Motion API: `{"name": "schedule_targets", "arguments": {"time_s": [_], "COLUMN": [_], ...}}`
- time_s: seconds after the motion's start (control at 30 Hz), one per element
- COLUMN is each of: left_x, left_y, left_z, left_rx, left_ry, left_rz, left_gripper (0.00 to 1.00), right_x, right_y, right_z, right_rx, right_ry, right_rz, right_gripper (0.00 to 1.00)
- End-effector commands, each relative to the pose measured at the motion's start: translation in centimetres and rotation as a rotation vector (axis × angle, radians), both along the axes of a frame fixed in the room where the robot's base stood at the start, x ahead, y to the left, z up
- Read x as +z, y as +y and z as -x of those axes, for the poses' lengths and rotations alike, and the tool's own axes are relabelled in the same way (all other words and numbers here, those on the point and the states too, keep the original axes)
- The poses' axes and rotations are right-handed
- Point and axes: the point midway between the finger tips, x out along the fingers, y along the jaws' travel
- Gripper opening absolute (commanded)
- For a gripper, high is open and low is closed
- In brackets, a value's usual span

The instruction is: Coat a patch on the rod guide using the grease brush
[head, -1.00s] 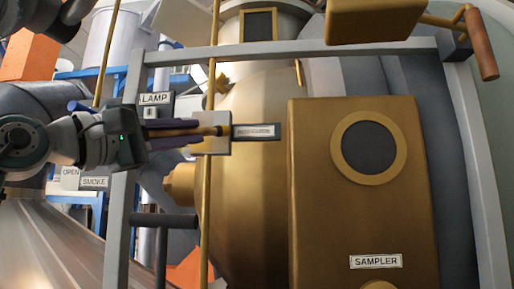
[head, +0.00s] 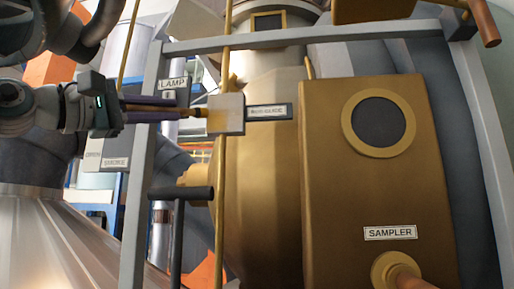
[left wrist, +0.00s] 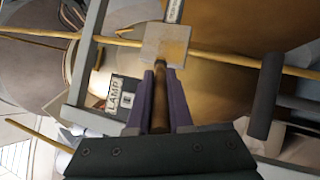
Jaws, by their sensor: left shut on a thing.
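The rod guide (head: 228,115) is a pale block around a thin vertical brass rod, with a label plate (head: 268,112) to its right. Its left part looks yellowish in the head view. My left gripper (head: 182,110) is shut on the grease brush (head: 192,111), a slim brown handle between purple fingers. The brush points right, its end at the block's left side; I cannot tell whether it touches. My right gripper is not in view.
A grey frame (head: 300,38) surrounds the guide area. A dark T-shaped handle (head: 181,194) stands below the gripper. The brown sampler box (head: 340,190) is at the right. A LAMP switch (head: 173,88) sits behind the gripper, and the brass vessel (head: 262,200) behind the rod.

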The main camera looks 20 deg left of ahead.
Motion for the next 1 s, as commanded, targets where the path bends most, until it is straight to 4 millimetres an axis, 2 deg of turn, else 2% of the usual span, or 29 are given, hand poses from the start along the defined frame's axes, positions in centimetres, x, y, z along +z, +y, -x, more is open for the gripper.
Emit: {"name": "schedule_targets", "arguments": {"time_s": [0.13,0.47,0.83,1.0], "left_x": [0.1,1.6,1.6,1.4], "left_y": [0.5,0.3,-2.9,-3.4], "left_z": [0.2,0.0,-0.8,-1.0], "left_rx": [0.0,-0.003,-0.004,-0.002], "left_ry": [-0.001,-0.002,0.001,0.001], "left_rz": [-0.001,0.0,-0.001,0.0], "left_gripper": [0.0,0.0,0.0,0.0], "right_x": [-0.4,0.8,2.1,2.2], "right_y": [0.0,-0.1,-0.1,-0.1], "right_z": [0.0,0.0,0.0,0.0], "right_rx": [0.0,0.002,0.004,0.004], "right_ry": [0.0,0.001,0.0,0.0], "right_rz": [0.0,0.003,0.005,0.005], "right_gripper": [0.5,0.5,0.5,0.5]}}
